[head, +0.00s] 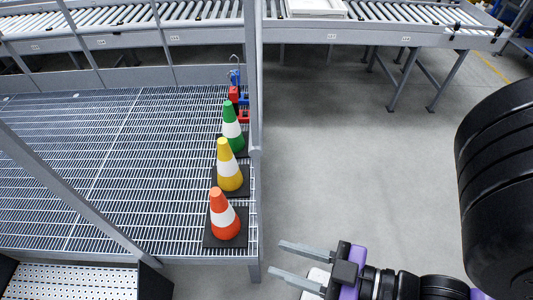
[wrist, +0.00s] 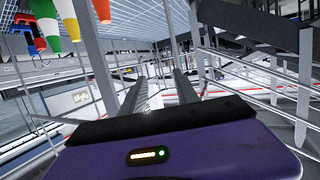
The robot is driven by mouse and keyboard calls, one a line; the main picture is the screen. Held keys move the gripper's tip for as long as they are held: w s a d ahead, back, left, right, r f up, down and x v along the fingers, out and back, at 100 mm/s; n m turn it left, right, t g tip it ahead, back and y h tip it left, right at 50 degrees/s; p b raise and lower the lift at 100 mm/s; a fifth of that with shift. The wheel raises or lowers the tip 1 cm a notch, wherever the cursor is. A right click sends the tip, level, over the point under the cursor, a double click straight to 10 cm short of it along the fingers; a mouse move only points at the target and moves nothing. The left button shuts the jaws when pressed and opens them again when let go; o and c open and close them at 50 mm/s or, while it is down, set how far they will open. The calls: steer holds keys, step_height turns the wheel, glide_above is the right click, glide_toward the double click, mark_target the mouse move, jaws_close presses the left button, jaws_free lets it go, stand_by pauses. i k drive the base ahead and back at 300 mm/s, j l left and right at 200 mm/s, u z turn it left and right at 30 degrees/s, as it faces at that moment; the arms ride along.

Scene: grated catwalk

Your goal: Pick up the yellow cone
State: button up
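The yellow cone (head: 229,168) with a white band stands upright on a black base on the grated catwalk (head: 100,170), near its right edge. It is between a green cone (head: 233,128) behind and an orange cone (head: 223,216) in front. My gripper (head: 277,257) is at the lower middle of the head view, right of the catwalk edge and apart from the cones. Its two fingers are spread, with nothing between them. In the wrist view, the gripper (wrist: 160,92) is also empty; the yellow cone (wrist: 68,14) appears upside down at the upper left, partly cut off.
A grey post (head: 253,80) rises at the catwalk's right edge, close to the cones. Red and blue items (head: 238,97) lie behind the green cone. A sloping rail (head: 70,190) crosses the left. A roller conveyor (head: 150,20) runs along the back. The floor (head: 350,170) at right is clear.

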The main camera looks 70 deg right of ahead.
mark_target(233, 179)
steer(key=j+z, duration=1.2)
steer(key=z, duration=0.45)
steer(key=i+z, duration=0.1)
steer(key=z, duration=0.35)
steer(key=i+l+z, duration=0.1)
steer(key=z, duration=0.8)
steer(key=i+j+z, duration=0.1)
steer(key=z, duration=0.4)
steer(key=i+j+u, duration=0.1)
steer(key=j+u, duration=0.1)
steer(key=u, duration=0.35)
steer(key=i+u, duration=0.15)
steer(key=u, duration=0.3)
steer(key=i+j+u, duration=0.1)
steer(key=u, duration=0.35)
